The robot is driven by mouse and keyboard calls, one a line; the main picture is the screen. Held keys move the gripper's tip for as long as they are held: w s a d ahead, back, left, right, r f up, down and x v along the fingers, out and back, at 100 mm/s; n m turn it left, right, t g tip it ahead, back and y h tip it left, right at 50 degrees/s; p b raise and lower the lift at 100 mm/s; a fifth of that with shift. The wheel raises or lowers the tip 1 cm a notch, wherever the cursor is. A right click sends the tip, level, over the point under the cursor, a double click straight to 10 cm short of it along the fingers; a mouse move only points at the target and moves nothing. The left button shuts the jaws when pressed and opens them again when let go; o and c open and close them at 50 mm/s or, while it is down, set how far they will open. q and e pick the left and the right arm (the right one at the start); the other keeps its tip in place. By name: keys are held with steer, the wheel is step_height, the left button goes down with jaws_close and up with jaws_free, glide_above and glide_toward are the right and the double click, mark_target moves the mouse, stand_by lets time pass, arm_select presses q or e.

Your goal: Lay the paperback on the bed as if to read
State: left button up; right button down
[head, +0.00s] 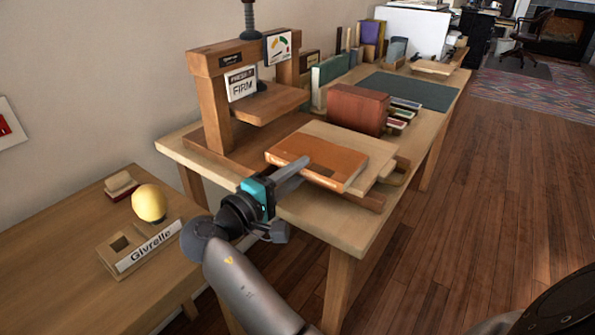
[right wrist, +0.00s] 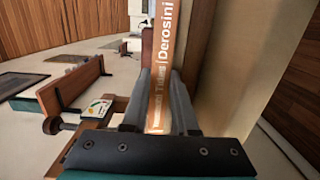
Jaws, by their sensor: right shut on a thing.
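The orange paperback (head: 330,158) lies flat, cover up, over the right part of the workbench. My right gripper (head: 303,172) is shut on its spine edge. In the right wrist view the lettered spine (right wrist: 168,62) sits between the two fingers (right wrist: 160,88). Under and behind the book is a pale wooden board (head: 340,132), which looks like the bed. It rests on a darker wooden base with a rounded piece at its right. The board also shows beside the book in the right wrist view (right wrist: 240,65). I cannot tell whether book and board touch. My left gripper is out of view.
A wooden press (head: 216,110) with a "FIRM" sign stands left of the book. A red-brown block (head: 357,108) stands behind the board, with a dark green mat (head: 410,90) beyond. A lower table (head: 90,240) holds a yellow ball (head: 149,203). Floor at right is clear.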

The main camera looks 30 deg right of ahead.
steer(key=shift+f, duration=0.1)
steer(key=c, duration=0.6)
jaws_free()
steer(key=shift+f, duration=0.1)
steer(key=shift+a, duration=0.1)
